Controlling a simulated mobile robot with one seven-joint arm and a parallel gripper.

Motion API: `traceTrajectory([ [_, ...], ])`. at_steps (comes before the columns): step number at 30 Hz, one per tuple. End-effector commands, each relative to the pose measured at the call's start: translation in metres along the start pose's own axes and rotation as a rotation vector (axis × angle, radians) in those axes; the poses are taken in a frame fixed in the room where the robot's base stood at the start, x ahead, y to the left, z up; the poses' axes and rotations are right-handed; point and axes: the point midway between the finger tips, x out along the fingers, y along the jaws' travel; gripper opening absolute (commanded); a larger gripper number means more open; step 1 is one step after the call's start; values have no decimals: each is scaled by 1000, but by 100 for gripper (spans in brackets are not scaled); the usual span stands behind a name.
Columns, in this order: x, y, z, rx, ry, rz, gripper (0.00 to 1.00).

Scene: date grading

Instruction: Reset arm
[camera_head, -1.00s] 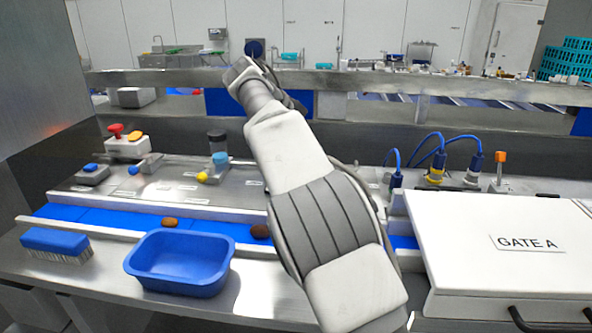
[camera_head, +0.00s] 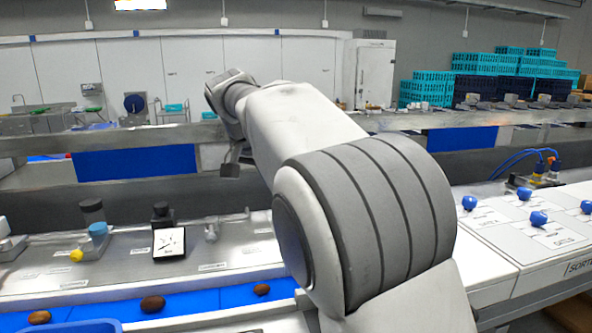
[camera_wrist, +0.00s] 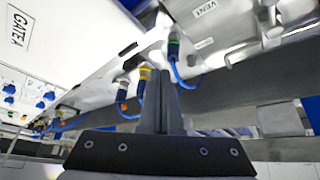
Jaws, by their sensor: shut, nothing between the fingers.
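My arm (camera_head: 300,125) reaches up and away across the middle of the head view, over the steel bench. In the wrist view my gripper (camera_wrist: 162,75) shows as two dark fingers pressed together, with nothing between them. The gripper's fingers cannot be made out clearly in the head view. Around the fingers in the wrist view are blue cables with connectors (camera_wrist: 142,80), apart or touching I cannot tell. A white housing marked GATE A (camera_wrist: 60,35) fills the upper left of the wrist view.
Brown dates (camera_head: 152,304) lie on a blue belt (camera_head: 205,301) at the front left. A blue tub (camera_head: 85,327) is cut off at the bottom left. A white sorter panel with blue knobs (camera_head: 539,218) stands at the right. A steel rail (camera_head: 130,140) runs behind the bench.

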Motion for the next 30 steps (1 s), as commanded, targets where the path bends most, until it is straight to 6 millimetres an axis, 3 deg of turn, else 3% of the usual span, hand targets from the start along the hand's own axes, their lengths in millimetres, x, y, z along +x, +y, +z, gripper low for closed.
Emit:
traceTrajectory([
  [1,-3,21,-3,-7,-20,-15,0],
  [7,-9,88,2,-68,-78,-75,0],
  [14,-17,156,28,-145,-111,-150,0],
  [23,-22,231,86,-248,-98,-234,0],
  [30,-16,277,146,-334,-55,-272,0],
])
